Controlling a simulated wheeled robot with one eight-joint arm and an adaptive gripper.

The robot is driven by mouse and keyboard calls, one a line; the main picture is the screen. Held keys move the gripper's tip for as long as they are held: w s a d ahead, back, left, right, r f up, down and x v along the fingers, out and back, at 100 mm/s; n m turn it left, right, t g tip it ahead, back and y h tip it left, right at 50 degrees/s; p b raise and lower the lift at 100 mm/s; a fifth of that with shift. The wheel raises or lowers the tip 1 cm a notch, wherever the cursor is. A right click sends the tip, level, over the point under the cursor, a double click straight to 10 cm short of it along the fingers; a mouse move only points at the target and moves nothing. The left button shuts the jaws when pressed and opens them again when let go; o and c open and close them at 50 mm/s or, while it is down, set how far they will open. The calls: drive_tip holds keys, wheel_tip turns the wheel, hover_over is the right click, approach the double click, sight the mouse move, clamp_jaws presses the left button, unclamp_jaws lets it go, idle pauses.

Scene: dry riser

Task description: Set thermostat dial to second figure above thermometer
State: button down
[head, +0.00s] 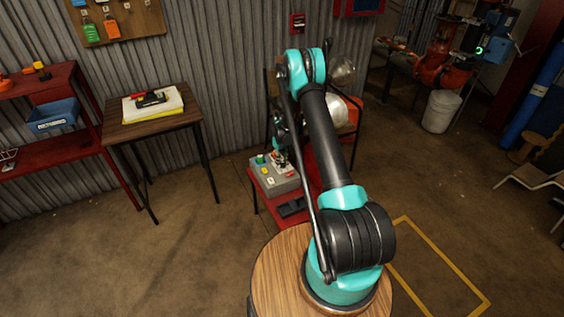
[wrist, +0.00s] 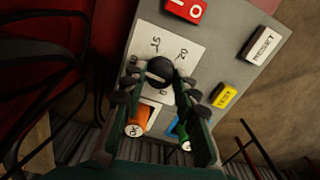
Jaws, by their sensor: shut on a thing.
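The thermostat dial, a dark round knob (wrist: 160,68), sits on a white plate (wrist: 188,46) with figures printed around it. The figures are upside down or turned in the wrist view and some are hidden by my gripper. My gripper (wrist: 158,86) has its fingers closed around the knob, one on each side. The plate is on a grey control box (wrist: 228,40), which also shows in the head view (head: 268,184). In the head view my arm covers much of the area around the gripper. I cannot make out a thermometer reading or the dial's pointer.
The box also carries a red rocker switch (wrist: 186,9), a yellow button (wrist: 224,96) and a white label (wrist: 264,45). Orange (wrist: 137,122) and green (wrist: 183,135) parts lie near the fingers. The box stands on a red table; a wooden table (head: 155,126) stands left.

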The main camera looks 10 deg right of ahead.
sight(282, 163)
drive_tip(key=m, duration=0.5)
drive_tip(key=shift+m, duration=0.3)
drive_tip(key=m, duration=0.5)
idle(0.4)
drive_tip(key=c, duration=1.2)
unclamp_jaws()
drive_tip(key=shift+o, duration=0.2)
wheel_tip(282, 163, up, 12)
